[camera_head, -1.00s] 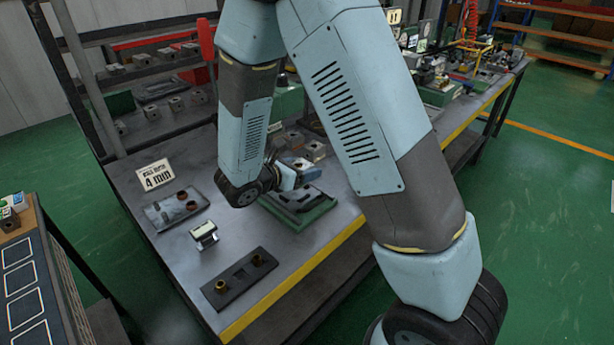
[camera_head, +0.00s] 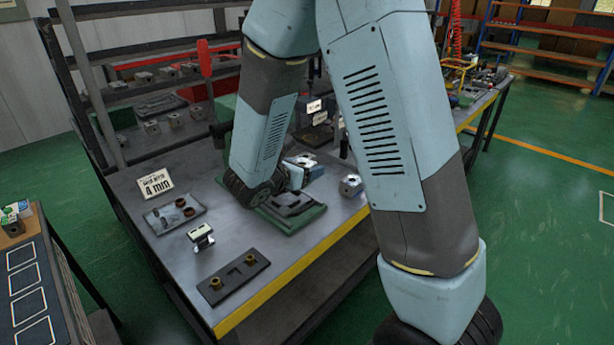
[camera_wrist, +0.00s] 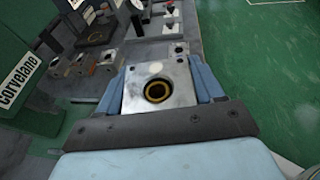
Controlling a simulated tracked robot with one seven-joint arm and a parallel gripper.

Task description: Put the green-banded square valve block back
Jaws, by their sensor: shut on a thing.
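My gripper (camera_head: 298,178) is low over the bench, above the green-based fixture (camera_head: 305,218). In the wrist view its blue fingers (camera_wrist: 160,85) are shut on a square metal valve block (camera_wrist: 133,95). The block's facing side has a round dark bore with a brass-coloured ring. No green band shows on it from here, so I cannot tell its band colour. In the head view the held block is small and partly hidden by my wrist. I cannot tell whether it touches anything below.
A metal block (camera_head: 201,236) stands at the bench's front left. A black plate with two brass bushings (camera_head: 236,281) and a tray with two brown rings (camera_head: 160,221) lie nearby. Another block (camera_head: 351,185) sits right of my gripper. A "4 mm" sign (camera_head: 154,183) stands behind.

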